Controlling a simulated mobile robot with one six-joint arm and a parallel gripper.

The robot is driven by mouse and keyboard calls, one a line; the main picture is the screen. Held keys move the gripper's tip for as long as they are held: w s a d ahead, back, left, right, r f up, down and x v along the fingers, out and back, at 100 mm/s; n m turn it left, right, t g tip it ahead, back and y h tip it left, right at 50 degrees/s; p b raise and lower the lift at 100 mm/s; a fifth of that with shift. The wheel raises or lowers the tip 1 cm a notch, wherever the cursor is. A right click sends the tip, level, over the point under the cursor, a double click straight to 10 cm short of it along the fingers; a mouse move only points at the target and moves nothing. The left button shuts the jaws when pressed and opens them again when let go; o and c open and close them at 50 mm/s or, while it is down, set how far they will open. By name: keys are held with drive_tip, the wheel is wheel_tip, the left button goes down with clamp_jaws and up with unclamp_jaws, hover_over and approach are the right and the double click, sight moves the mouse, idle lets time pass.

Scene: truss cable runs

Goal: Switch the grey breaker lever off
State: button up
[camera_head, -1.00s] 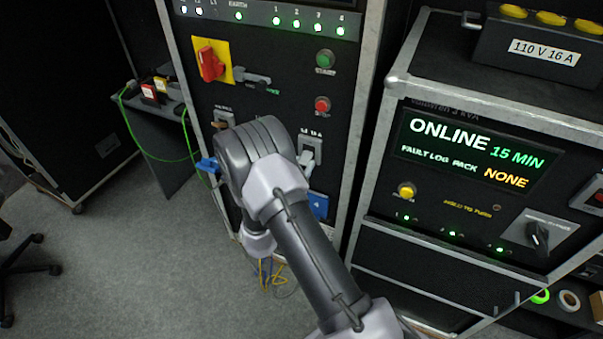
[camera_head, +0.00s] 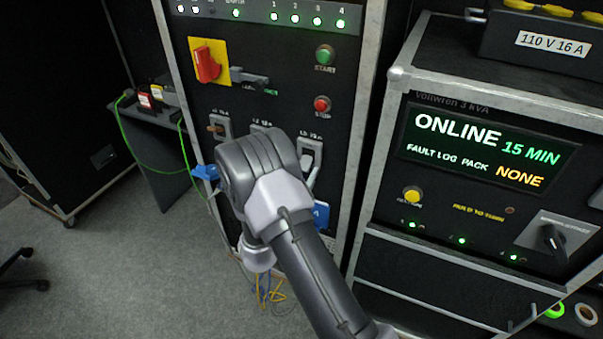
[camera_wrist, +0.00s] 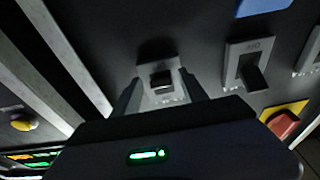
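A row of three breakers is on the black rack panel. The right breaker has a light grey lever (camera_head: 311,174), which hangs down in the head view. The left breaker has a brown lever (camera_head: 216,129). The middle breaker (camera_head: 261,128) is mostly hidden behind my arm. In the wrist view, which appears upside down, my gripper (camera_wrist: 163,92) is open, with one finger on each side of a dark-looking breaker lever (camera_wrist: 162,80). By its place at the row's end, this seems to be the right breaker. Contact cannot be told. My arm hides the gripper in the head view.
A red rotary switch (camera_head: 207,63) on a yellow plate and green (camera_head: 324,54) and red (camera_head: 322,103) buttons sit above the breakers. A blue connector (camera_head: 204,172) is at the left. A UPS cabinet (camera_head: 470,125) stands to the right. Grey floor lies open at the left.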

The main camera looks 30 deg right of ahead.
drive_tip(key=p+v, duration=0.2)
drive_tip(key=v, duration=1.5)
drive_tip(key=shift+a+p, duration=0.15)
drive_tip(key=shift+p, duration=0.2)
drive_tip(key=shift+s, duration=0.1)
